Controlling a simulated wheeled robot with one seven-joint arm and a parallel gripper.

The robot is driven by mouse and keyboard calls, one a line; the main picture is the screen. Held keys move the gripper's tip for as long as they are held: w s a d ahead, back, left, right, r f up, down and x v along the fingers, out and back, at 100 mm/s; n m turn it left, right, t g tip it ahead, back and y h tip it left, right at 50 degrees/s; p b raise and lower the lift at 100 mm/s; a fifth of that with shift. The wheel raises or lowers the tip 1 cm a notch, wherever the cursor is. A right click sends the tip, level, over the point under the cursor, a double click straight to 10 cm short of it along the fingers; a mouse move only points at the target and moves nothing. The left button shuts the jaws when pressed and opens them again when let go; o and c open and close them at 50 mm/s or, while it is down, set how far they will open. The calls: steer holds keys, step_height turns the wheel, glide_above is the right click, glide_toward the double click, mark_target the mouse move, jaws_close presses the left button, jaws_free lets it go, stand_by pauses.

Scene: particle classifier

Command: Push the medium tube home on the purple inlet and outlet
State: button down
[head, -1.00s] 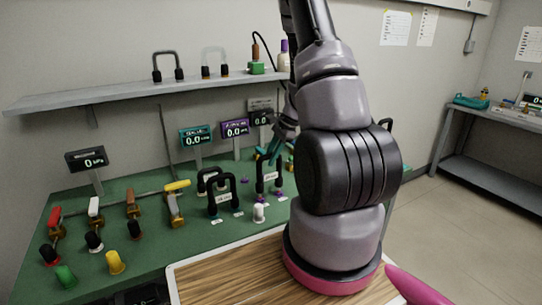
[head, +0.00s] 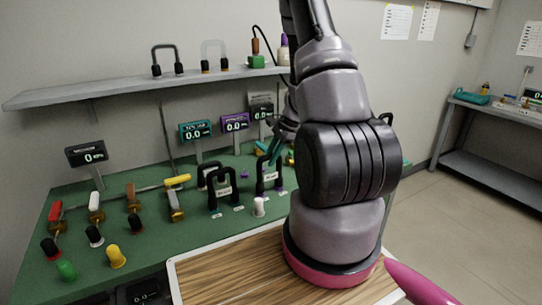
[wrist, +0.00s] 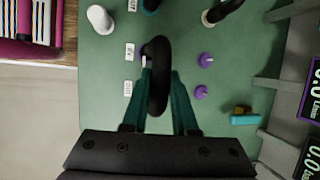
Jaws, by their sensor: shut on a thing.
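A black U-shaped tube (head: 259,178) with a white label stands upright on the green board, right of centre in the head view. Small purple parts show at its feet. My gripper (head: 275,152), with teal fingers, is at the tube's top, partly hidden by my arm. In the wrist view the fingers (wrist: 161,76) are shut on the black tube (wrist: 158,92), seen from above. The tube hides whatever lies under it, so I cannot tell how far its ends sit on the fittings. Two purple fittings (wrist: 200,92) stand apart, right of the tube.
Another black tube (head: 237,190) stands close left on the board. A white-capped fitting (head: 259,207) is in front. Display boxes (head: 235,122) on posts line the back. Valves with coloured handles (head: 177,181) fill the left. A shelf (head: 120,91) hangs above.

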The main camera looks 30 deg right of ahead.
steer(key=shift+f, duration=0.25)
steer(key=c, duration=0.6)
jaws_free()
steer(key=shift+r, duration=0.1)
steer(key=v, duration=1)
steer(key=shift+d+r, duration=0.15)
steer(key=shift+r, duration=0.15)
steer(key=s+a+r+n+t, duration=0.1)
steer(key=s+a+r+n, duration=0.2)
steer(key=a+r, duration=0.45)
steer(key=s+a+r+n+t, duration=0.15)
steer(key=a+r+n, duration=0.25)
steer(key=r, duration=0.7)
steer(key=s+a+r+n+t+h, duration=0.1)
steer(key=s+a+r+n, duration=0.2)
steer(key=s+r, duration=0.2)
steer(key=s+a+r+n+t+h, duration=0.1)
steer(key=s+a+r+n, duration=0.2)
steer(key=s, duration=0.5)
steer(key=shift+s+a+r+t+h, duration=0.25)
steer(key=shift+a+r+t+h, duration=0.1)
steer(key=shift+r, duration=0.5)
